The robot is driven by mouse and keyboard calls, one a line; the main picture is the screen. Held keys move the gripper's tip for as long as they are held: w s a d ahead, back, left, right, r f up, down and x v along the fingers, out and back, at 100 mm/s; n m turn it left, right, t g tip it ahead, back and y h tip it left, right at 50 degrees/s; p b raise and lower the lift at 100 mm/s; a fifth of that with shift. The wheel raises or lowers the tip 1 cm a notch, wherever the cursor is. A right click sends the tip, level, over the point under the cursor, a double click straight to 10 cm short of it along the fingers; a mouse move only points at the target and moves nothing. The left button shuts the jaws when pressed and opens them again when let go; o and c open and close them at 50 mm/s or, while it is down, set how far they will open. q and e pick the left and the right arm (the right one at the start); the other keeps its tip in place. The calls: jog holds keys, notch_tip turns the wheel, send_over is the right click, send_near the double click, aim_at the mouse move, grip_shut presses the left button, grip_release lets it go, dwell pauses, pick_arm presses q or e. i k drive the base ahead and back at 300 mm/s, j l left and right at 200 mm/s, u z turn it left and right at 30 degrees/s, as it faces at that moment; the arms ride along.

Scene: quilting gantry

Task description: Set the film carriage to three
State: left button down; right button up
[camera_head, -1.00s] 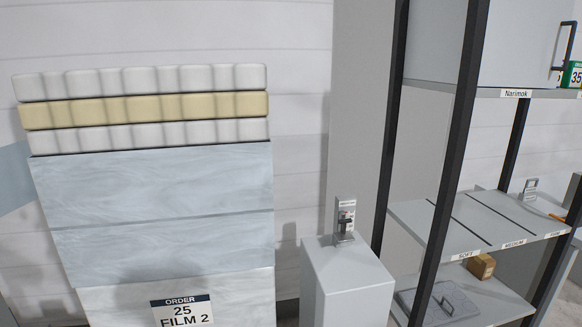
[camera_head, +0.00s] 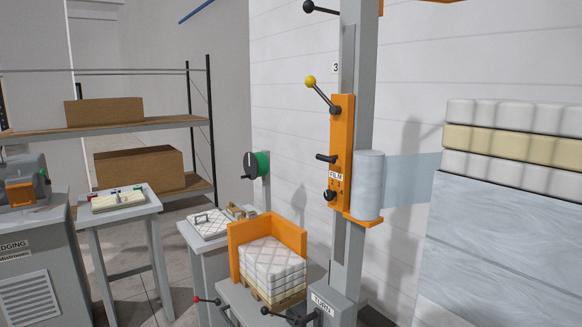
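The orange film carriage (camera_head: 342,150) sits on a tall grey mast (camera_head: 358,60), below a small "3" mark (camera_head: 335,68). A lever with a yellow ball (camera_head: 310,82) rises up-left from its top. A black handle (camera_head: 326,158) sticks out at mid-height, above a "FILM" label (camera_head: 336,177) and a black knob (camera_head: 330,195). A pale film roll (camera_head: 368,185) stands on the carriage's lower shelf, and a film sheet (camera_head: 412,180) runs from it to the right. Other height marks cannot be made out. Neither gripper is in view.
A quilted stack (camera_head: 273,268) sits within an orange corner guard (camera_head: 300,233) beside the mast foot. Levers with a red ball (camera_head: 196,299) and black ball (camera_head: 265,311) stick out low in front. The wrapped tall stack (camera_head: 500,240) is at right. Side tables and a shelf (camera_head: 150,124) stand left.

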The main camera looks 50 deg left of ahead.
aim_at(369, 166)
jog(key=u, duration=1.35)
